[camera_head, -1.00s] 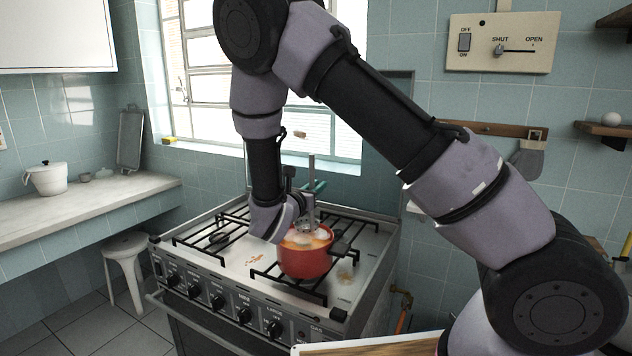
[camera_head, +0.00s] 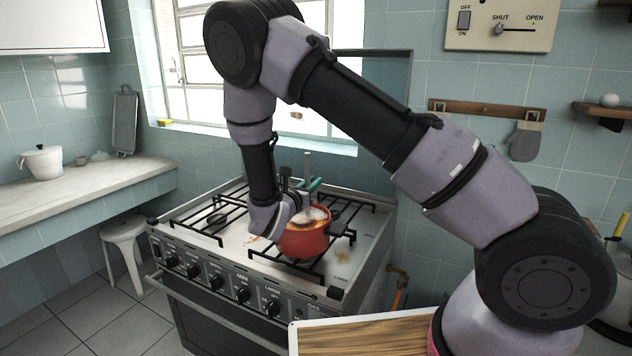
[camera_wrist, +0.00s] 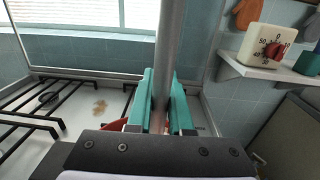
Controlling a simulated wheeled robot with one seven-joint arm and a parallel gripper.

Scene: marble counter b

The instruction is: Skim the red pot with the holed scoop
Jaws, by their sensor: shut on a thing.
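The red pot (camera_head: 303,243) stands on the front right of the stove, with pale foam and orange broth showing at its top. My gripper (camera_head: 314,186) has teal fingers and is above the pot's far side. It is shut on the scoop's grey handle (camera_head: 308,164), which stands about upright. In the wrist view the gripper (camera_wrist: 162,88) clasps the handle (camera_wrist: 170,35) between both fingers. A bit of the red pot (camera_wrist: 114,126) shows left of the fingers there. The scoop's holed head is not clearly visible; my wrist and the pot's rim hide part of that area.
The stove (camera_head: 210,240) has black grates around the pot. A wood-topped board (camera_head: 365,338) is at the front. A white pot (camera_head: 42,163) stands on the left counter (camera_head: 90,190). In the wrist view, a shelf (camera_wrist: 262,72) with a white timer (camera_wrist: 266,45) juts out at right.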

